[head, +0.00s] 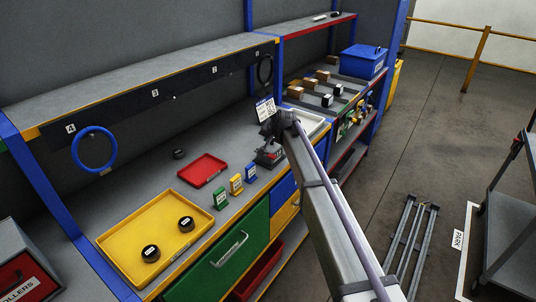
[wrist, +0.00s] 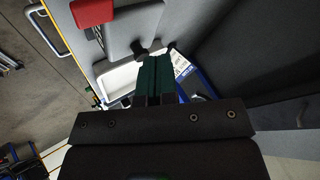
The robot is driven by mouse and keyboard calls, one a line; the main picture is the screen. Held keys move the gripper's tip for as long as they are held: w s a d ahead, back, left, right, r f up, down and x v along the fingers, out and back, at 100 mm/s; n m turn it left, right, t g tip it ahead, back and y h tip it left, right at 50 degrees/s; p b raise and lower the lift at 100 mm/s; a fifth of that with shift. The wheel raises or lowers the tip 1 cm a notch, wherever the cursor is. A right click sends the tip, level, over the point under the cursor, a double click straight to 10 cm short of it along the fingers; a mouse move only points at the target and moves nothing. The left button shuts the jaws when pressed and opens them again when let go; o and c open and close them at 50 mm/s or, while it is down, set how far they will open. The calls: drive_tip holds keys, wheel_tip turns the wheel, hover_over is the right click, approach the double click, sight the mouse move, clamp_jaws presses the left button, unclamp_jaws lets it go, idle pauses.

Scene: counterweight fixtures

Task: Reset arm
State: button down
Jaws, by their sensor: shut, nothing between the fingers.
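My gripper (wrist: 154,68) shows in the wrist view with its two dark green fingers side by side and shut, nothing between them. In the head view my arm reaches from the bottom right up to the right end of the workbench, and its wrist is beside a white label card (head: 265,110). The fingertips are hard to make out there. In the wrist view the fingers point toward a dark knob, a white tray (wrist: 122,82) and a printed card (wrist: 181,64); I cannot tell the gap to them.
The yellow tray (head: 125,245) holds two black pucks. A blue bin (head: 362,61) stands on the far shelf. A cart is at the right; the floor between is partly open.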

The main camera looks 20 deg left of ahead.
idle(0.3)
drive_tip(key=s+d+f+g+h, duration=0.1)
drive_tip(key=s+d+g+h, duration=0.1)
drive_tip(key=s+d, duration=1.1)
drive_tip(key=s+d+f+m+g+h, duration=0.1)
drive_tip(key=s+d+f+h, duration=0.1)
drive_tip(key=s+d, duration=1.1)
drive_tip(key=s+d+f+g+h, duration=0.2)
drive_tip(key=s+d, duration=1)
drive_tip(key=d, duration=1.3)
drive_tip(key=shift+s+f+g+b, duration=0.15)
drive_tip(key=shift+s+g+b, duration=0.15)
drive_tip(key=shift+s+b, duration=0.1)
